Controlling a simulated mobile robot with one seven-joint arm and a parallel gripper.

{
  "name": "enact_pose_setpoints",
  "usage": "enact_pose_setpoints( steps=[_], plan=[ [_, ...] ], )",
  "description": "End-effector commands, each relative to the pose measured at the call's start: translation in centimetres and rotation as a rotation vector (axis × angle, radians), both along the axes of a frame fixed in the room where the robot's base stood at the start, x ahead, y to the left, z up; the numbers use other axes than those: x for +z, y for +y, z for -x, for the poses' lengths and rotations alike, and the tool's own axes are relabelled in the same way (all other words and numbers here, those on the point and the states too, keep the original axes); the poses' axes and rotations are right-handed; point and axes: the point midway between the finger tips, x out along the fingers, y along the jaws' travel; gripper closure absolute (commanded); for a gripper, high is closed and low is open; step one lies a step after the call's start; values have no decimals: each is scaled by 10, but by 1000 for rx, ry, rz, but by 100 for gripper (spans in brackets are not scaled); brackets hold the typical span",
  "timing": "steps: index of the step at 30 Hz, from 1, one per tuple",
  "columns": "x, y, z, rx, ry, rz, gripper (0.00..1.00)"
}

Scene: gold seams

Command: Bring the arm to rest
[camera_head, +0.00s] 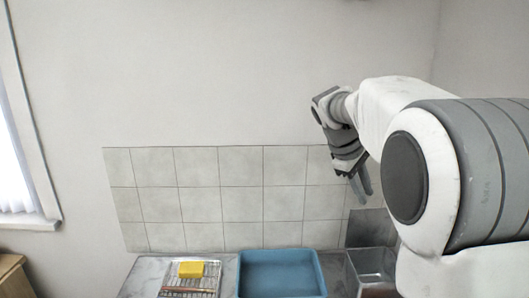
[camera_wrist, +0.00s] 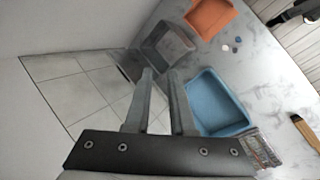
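My arm reaches in from the right in the head view, bent, with my gripper (camera_head: 363,186) hanging down in front of the tiled wall. The gripper is well above the counter, over the area of a grey see-through bin. In the wrist view my gripper (camera_wrist: 160,74) has its two fingers a little apart, with nothing between them. The fingertips touch nothing that I can see. My arm's large white and grey links hide the right part of the head view.
On the counter (camera_head: 142,275) stand a blue basin (camera_head: 281,254), the grey bin (camera_head: 371,262) and a wire rack (camera_head: 172,290) with a yellow sponge (camera_head: 191,269). An orange container (camera_wrist: 211,17) lies beyond the bin. A window (camera_head: 14,150) is at left.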

Motion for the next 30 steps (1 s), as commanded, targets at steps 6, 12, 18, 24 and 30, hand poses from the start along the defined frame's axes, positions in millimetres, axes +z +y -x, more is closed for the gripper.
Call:
enact_pose_setpoints(
  steps=[6,12,18,24,30],
  plan=[
    [10,11,56,-89,-96,-147,78],
    [11,25,108,-172,-178,-274,78],
    [5,42,159,-259,-253,-391,78],
    [-9,59,208,-351,-325,-501,78],
    [-30,75,252,-445,-387,-597,78]
  ],
)
